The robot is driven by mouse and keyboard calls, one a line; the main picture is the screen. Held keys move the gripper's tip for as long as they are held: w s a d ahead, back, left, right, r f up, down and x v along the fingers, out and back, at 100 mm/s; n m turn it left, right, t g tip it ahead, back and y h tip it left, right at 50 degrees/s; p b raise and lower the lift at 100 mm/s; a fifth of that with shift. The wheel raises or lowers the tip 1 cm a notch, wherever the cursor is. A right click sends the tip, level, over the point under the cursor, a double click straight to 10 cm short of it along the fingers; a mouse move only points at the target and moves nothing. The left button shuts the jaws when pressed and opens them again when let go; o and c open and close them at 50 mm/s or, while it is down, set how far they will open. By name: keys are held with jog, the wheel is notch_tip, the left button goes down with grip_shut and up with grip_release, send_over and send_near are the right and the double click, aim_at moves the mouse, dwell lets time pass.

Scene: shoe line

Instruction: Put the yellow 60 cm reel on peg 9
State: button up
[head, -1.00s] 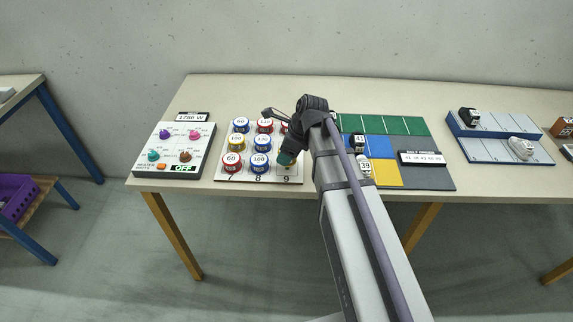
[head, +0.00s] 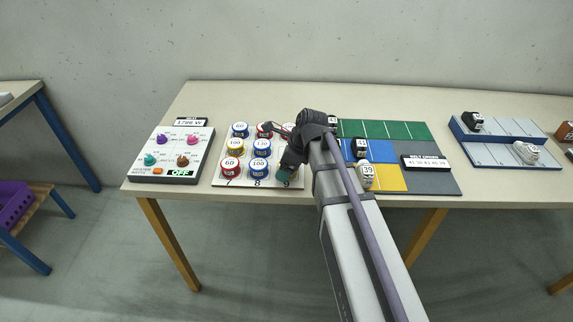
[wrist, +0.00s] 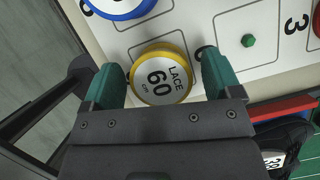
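The yellow reel marked LACE 60 cm (wrist: 160,75) sits in the front corner cell of the peg board (head: 221,178), beside the cell marked 6. Its own cell number is hidden in the wrist view, but the head view shows 9 at this corner. The reel looks level with the board, label up. My gripper (wrist: 163,82) has a green finger on each side of the reel, with a narrow gap showing on both sides. It also shows in the head view (head: 285,173), where it hides the reel.
Peg 6 (wrist: 248,41) is bare. A blue reel (wrist: 121,4) stands in cell 8, close to the left finger. Other blue, red and yellow reels fill the board's left part. A dark shoe (wrist: 283,140) lies close on the right. A control panel (head: 205,143) stands left.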

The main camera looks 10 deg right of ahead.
jog(key=shift+r, duration=0.1)
jog(key=shift+r+p, duration=0.35)
jog(key=shift+p, duration=0.1)
jog(key=p+v, duration=1.2)
jog(key=s+a+n+g+h, duration=0.1)
jog(key=s+n+h, duration=0.1)
jog(key=s+n, duration=0.4)
jog(key=s+a+f+n+g+h, duration=0.1)
jog(key=s+n, duration=0.6)
jog(key=n, duration=1)
jog(key=shift+s+a+n+h+b, duration=0.3)
jog(key=shift+a+h+b, duration=0.1)
jog(key=shift+a, duration=0.45)
